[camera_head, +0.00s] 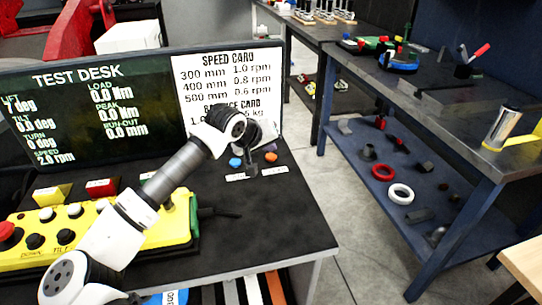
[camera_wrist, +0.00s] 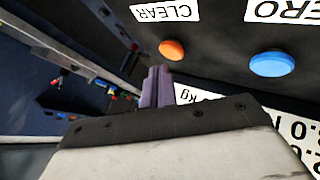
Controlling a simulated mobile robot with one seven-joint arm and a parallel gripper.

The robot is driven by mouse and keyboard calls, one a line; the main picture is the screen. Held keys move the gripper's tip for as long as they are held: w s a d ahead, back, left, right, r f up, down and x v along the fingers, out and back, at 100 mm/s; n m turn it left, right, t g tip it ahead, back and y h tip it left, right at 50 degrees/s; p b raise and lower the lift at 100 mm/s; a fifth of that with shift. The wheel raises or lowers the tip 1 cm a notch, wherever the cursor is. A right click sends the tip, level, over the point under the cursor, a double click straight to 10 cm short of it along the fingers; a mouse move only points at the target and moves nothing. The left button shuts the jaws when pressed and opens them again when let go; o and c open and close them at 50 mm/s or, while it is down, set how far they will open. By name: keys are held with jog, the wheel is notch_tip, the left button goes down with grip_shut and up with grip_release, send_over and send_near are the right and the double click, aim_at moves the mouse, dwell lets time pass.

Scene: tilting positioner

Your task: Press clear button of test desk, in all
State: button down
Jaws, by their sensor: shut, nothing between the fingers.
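The test desk (camera_head: 305,225) has a dark top with an orange button (camera_head: 271,157) and a blue button (camera_head: 235,162) near its right side. In the wrist view the orange button (camera_wrist: 172,50) is beside the CLEAR label (camera_wrist: 163,10), and the blue button (camera_wrist: 272,64) is beside the ZERO label (camera_wrist: 280,10).
A display screen (camera_head: 85,115) and a white speed card (camera_head: 228,70) stand behind the buttons. A yellow control box (camera_head: 110,245) with several knobs is at the left. A blue workbench (camera_head: 450,100) stands to the right, past open floor.

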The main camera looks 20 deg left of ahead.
aim_at(269, 158)
jog(key=shift+f+b, duration=0.85)
jog(key=shift+b, duration=0.65)
dwell(0.8)
jog(key=shift+s+d+f+b, duration=0.1)
jog(key=shift+f+b, duration=0.3)
dwell(0.7)
jog(key=shift+w+r, duration=0.2)
jog(key=shift+r, duration=0.75)
jog(key=shift+r+p, duration=0.95)
jog(key=shift+r, duration=1.65)
